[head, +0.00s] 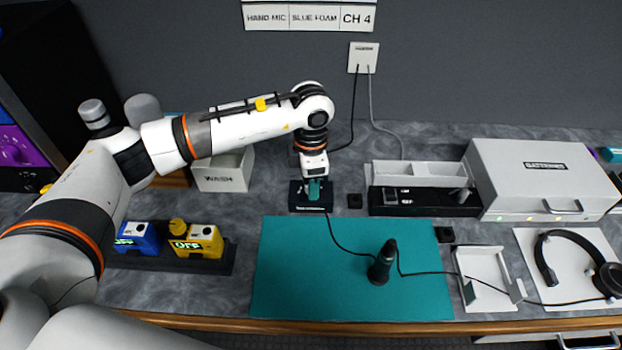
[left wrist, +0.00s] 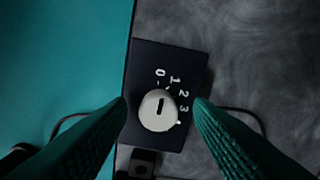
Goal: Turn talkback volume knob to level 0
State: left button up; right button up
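The talkback volume knob (left wrist: 158,110) is a round pale knob on a dark panel (left wrist: 150,58) marked 0, 1, 2 and 3. A short dark line on the knob points toward the top of the left wrist view, roughly at the 0 side. A small white dot shows by its lower right edge. My left gripper (left wrist: 161,104) is open, its two green fingers apart on either side of the knob, with visible gaps. In the head view the left gripper (head: 314,188) points down over the dark panel (head: 311,208) and hides the knob. My right gripper is not in view.
A teal mat (head: 330,285) with a black upright microphone (head: 381,262) lies in front of the panel. A white bin (head: 222,176) is on the left. Cables cross nearby.

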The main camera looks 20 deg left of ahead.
pick_arm(q)
notch_tip(320, 180, up, 12)
jog(key=b, duration=0.2)
jog(key=shift+b, duration=0.3)
dwell(0.5)
